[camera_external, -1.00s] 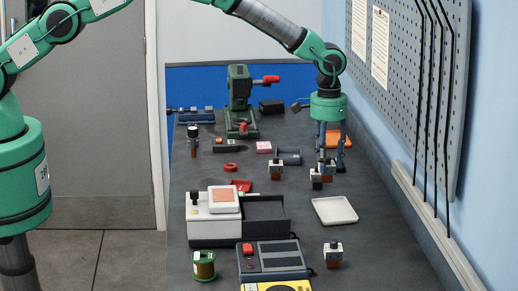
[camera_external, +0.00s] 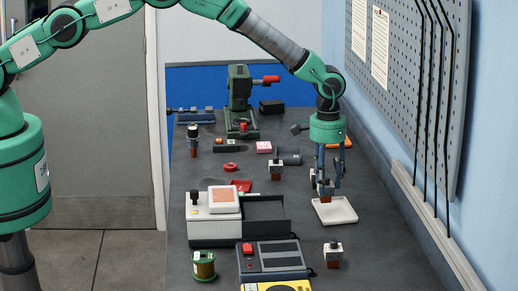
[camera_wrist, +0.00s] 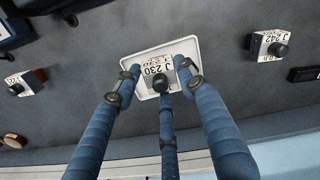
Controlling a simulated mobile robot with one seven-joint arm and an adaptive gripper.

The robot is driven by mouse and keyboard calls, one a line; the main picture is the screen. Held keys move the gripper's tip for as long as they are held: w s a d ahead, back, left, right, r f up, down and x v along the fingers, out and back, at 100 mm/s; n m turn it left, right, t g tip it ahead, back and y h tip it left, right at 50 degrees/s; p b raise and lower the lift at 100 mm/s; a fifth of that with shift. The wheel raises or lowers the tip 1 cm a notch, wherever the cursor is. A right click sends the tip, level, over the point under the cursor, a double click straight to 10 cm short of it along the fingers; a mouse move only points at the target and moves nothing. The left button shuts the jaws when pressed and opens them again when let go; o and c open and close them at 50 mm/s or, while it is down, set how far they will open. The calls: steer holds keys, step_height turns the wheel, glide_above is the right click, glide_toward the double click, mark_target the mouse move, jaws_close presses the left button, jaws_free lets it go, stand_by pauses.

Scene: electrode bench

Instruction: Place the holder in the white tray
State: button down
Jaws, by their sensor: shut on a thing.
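My gripper (camera_external: 327,190) has blue fingers and points down over the left part of the white tray (camera_external: 345,215). It is shut on a holder with a reddish-brown lower part (camera_external: 326,199). In the wrist view the fingers close around this holder (camera_wrist: 172,74), whose white label reads "J 230" and which has a black knob on top. The holder is inside the outline of the square tray, whose raised rim (camera_wrist: 126,62) shows around it. I cannot tell whether the holder touches the tray floor. The fingers partly hide the holder.
Other similar holders stand on the dark bench, one behind (camera_external: 275,170) and one in front (camera_external: 333,253). The wrist view also shows one labelled "J 242" (camera_wrist: 268,46). A white device with an open dark box (camera_external: 264,212) is left of the tray. A pegboard wall (camera_external: 400,100) rises at right.

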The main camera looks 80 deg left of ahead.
mark_target(326, 184)
steer(key=shift+f+p, duration=0.3)
steer(key=shift+f, duration=1.4)
steer(key=shift+f, duration=0.15)
steer(key=c, duration=1)
jaws_free()
steer(key=shift+c, duration=0.2)
step_height(326, 184, up, 12)
steer(key=shift+r+b, duration=0.15)
steer(key=shift+b, duration=0.65)
